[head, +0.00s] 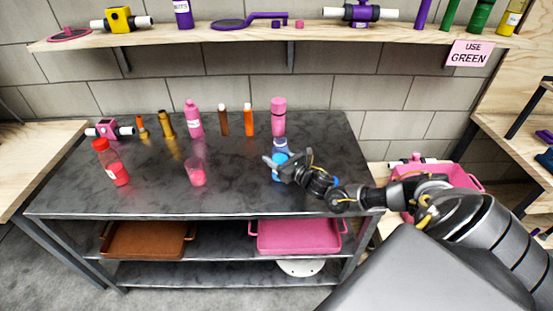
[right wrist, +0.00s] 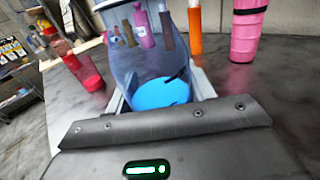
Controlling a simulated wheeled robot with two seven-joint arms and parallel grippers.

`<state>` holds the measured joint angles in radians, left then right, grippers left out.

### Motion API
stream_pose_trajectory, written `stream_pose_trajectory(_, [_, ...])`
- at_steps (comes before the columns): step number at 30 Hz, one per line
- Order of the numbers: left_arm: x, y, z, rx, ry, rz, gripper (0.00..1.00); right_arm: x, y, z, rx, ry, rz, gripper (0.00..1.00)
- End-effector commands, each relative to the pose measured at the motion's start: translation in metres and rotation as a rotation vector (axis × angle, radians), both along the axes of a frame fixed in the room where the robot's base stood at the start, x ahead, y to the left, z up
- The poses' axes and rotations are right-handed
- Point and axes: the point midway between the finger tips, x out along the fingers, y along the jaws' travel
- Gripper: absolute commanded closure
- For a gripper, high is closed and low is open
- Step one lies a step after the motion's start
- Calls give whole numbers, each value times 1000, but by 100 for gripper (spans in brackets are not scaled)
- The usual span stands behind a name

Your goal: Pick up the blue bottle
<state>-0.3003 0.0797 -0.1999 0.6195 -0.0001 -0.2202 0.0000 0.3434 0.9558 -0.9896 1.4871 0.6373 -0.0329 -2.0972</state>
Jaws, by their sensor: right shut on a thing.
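The blue bottle (head: 281,147) stands upright near the right end of the dark table, with a clear bluish body and bright blue inside at the bottom. My right gripper (head: 277,166) reaches it from the right and is shut on it, partly hiding its lower half. In the right wrist view the bottle (right wrist: 150,65) is between the two fingers (right wrist: 158,95), and things behind show through its clear wall. I cannot tell if its base touches the table. My left gripper is in neither view.
Behind stand a pink bottle (head: 278,116), orange bottle (head: 249,119), brown bottle (head: 223,119) and pink labelled bottle (head: 193,118). A pink cup (head: 195,172) and red bottle (head: 111,162) stand left. The table's (head: 240,197) front middle is clear. A shelf (head: 290,32) overhangs the back.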

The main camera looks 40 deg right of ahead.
Motion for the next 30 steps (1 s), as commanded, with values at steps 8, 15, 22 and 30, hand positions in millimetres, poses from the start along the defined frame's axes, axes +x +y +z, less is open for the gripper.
stream_pose_trajectory(8, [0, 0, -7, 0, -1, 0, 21, 0, 0, 21, 0, -6, 2, 78])
stream_pose_trajectory(15, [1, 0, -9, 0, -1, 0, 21, -12, 12, 46, 0, -4, 3, 78])
stream_pose_trajectory(22, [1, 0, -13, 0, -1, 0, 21, -28, 27, 71, -1, -4, 3, 78])
stream_pose_trajectory(30, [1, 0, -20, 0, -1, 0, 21, -49, 48, 93, 1, -3, 4, 78])
